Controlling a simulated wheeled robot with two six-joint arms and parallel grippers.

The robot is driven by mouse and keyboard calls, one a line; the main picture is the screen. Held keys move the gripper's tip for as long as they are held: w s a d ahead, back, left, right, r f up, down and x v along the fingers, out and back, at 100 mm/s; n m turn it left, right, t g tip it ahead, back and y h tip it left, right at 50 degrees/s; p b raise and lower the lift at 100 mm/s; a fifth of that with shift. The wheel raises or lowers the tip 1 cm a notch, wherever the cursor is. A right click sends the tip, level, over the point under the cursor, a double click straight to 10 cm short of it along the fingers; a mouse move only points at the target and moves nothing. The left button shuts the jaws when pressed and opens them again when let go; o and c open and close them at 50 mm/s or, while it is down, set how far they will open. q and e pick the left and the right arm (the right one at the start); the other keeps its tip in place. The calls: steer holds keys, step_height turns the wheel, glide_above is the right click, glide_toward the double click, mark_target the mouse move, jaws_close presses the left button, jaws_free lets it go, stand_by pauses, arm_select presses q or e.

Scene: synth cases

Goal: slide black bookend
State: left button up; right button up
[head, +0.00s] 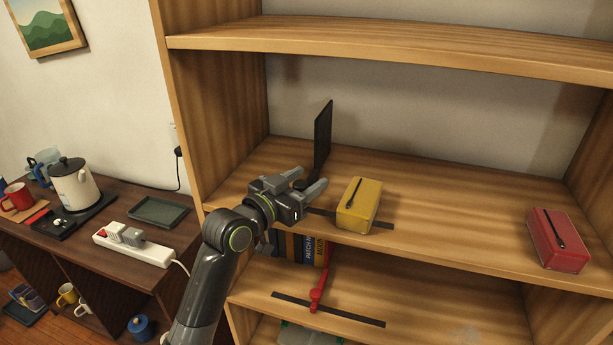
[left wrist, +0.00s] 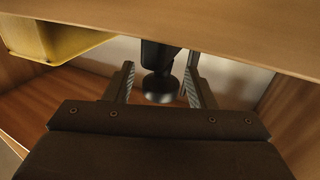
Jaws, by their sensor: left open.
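The black bookend (head: 323,135) stands upright on the middle shelf, left of the yellow box. My left gripper (head: 309,179) is open at the bookend's lower front, above the shelf's front part. In the left wrist view, a dark rounded knob (left wrist: 160,88), apparently on the bookend, sits between the two open fingers (left wrist: 160,80). Gaps show on both sides of the knob, so the fingers look apart from it. The bookend's foot is partly hidden behind the gripper. My right gripper is in neither view.
A yellow box (head: 357,210) lies just right of the gripper, by a dark strip (head: 381,224) on the shelf. A red box (head: 567,247) lies far right. The shelf between them is clear. Books and a red bookend (head: 317,293) are below. A dark side table (head: 178,240) stands left.

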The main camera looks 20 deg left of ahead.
arm_select(q)
steer(key=shift+w+d, duration=0.1)
steer(key=shift+w, duration=0.15)
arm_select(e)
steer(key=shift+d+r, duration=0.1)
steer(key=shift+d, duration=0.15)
arm_select(q)
steer(key=shift+c, duration=0.4)
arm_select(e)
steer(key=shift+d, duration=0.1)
arm_select(q)
jaws_close()
